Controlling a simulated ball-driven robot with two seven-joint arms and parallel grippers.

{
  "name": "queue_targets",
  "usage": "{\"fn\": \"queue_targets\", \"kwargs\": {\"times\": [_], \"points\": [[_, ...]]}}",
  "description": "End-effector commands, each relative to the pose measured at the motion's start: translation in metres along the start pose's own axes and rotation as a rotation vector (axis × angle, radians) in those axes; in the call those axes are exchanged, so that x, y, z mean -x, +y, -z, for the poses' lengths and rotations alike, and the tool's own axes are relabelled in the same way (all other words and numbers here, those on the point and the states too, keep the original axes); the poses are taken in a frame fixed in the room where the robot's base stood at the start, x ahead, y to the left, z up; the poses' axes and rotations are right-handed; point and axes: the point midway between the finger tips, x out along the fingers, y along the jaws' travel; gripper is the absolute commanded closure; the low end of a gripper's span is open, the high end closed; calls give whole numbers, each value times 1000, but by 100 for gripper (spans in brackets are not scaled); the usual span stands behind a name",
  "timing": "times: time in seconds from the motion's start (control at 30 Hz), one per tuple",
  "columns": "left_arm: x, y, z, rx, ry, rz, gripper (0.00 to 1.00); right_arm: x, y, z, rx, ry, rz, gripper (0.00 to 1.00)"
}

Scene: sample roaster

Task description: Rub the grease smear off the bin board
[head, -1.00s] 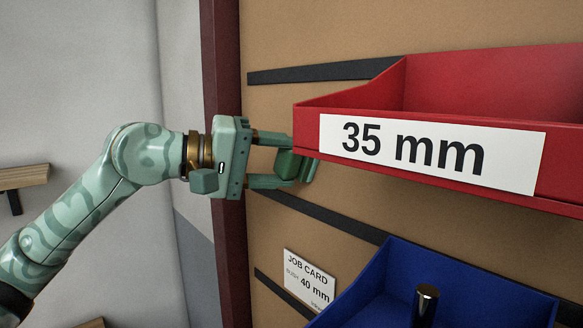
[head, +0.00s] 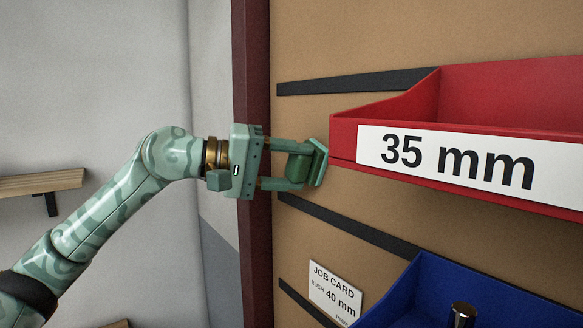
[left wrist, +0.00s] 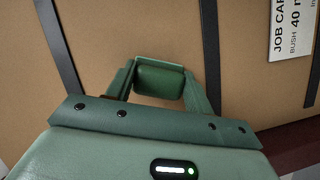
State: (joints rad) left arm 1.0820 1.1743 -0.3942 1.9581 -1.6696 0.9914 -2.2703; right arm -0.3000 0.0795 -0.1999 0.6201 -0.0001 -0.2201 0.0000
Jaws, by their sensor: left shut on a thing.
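My left gripper (head: 302,163) is shut on a green block (head: 299,170) with a flat, lighter green pad at its outer end. It holds the block in front of the tan bin board (head: 330,227), just left of the red bin. In the left wrist view the green block (left wrist: 160,82) sits between the two fingers, with the board (left wrist: 120,30) behind it. I cannot tell whether the pad touches the board. I see no grease smear on the visible parts of the board. My right gripper is not in view.
The red bin (head: 470,95) labelled 35 mm juts out close right of the gripper. A blue bin (head: 420,290) and a job card (head: 335,290) are lower right. Dark strips (head: 355,82) cross the board. A dark red post (head: 255,240) edges it on the left.

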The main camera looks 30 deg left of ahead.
Motion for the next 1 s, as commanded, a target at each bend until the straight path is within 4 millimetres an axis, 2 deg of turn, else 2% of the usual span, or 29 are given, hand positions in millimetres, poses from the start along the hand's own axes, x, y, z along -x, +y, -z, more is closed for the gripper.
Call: {"fn": "queue_targets", "kwargs": {"times": [0.53, 1.0], "points": [[51, -3, -22, 0, 1, 1, 72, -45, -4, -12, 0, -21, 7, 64], [59, -1, -24, -1, 2, 0, 72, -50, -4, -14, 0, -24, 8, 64]]}}
